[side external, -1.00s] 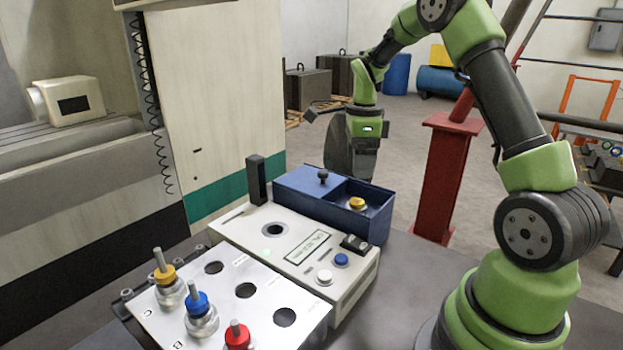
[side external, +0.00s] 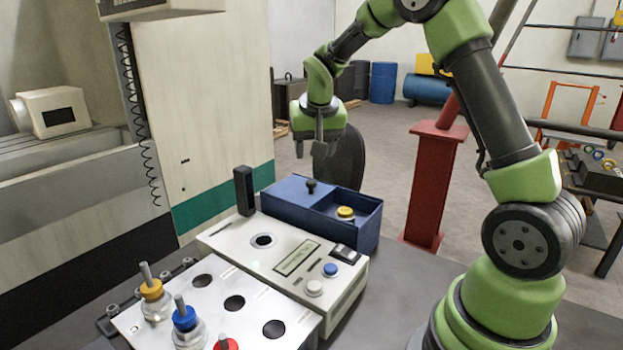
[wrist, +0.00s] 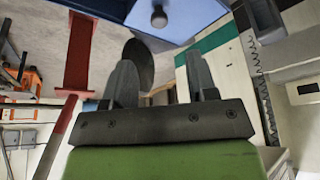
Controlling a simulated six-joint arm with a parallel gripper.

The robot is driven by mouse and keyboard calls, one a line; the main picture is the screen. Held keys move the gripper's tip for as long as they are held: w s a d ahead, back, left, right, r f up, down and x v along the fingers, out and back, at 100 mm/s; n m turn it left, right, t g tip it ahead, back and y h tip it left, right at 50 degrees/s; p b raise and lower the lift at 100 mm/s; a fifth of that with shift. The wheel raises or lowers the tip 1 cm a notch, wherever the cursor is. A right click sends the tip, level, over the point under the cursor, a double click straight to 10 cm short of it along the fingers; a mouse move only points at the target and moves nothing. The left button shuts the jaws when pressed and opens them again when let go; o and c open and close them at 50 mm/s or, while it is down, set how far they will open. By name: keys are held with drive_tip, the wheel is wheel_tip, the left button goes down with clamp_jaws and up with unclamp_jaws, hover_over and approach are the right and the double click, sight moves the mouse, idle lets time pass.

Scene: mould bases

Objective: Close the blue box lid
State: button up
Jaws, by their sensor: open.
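The blue box (side external: 362,231) stands behind the grey-white panel in the side external view. Its blue lid (side external: 290,194) with a black knob (side external: 311,186) covers the left part of the box. The right part is open, with a yellow-topped piece (side external: 345,213) inside. My gripper (side external: 320,155) hangs above and behind the box, apart from it, its fingertips hard to make out against a dark object. In the wrist view my gripper (wrist: 158,82) is open and empty. The knob also shows there (wrist: 158,17), ahead of the fingertips at the top edge.
A grey-white control panel (side external: 240,242) with buttons and a black upright block (side external: 244,190) stand by the box. Several coloured pegs, including a blue one (side external: 184,318), sit at the front left. A red post (side external: 430,185) and a dark rounded object (side external: 343,165) are behind.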

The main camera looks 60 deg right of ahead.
sight(311, 182)
drive_tip(key=x, duration=0.9)
drive_tip(key=shift+d+f, duration=0.1)
drive_tip(key=shift+f, duration=0.1)
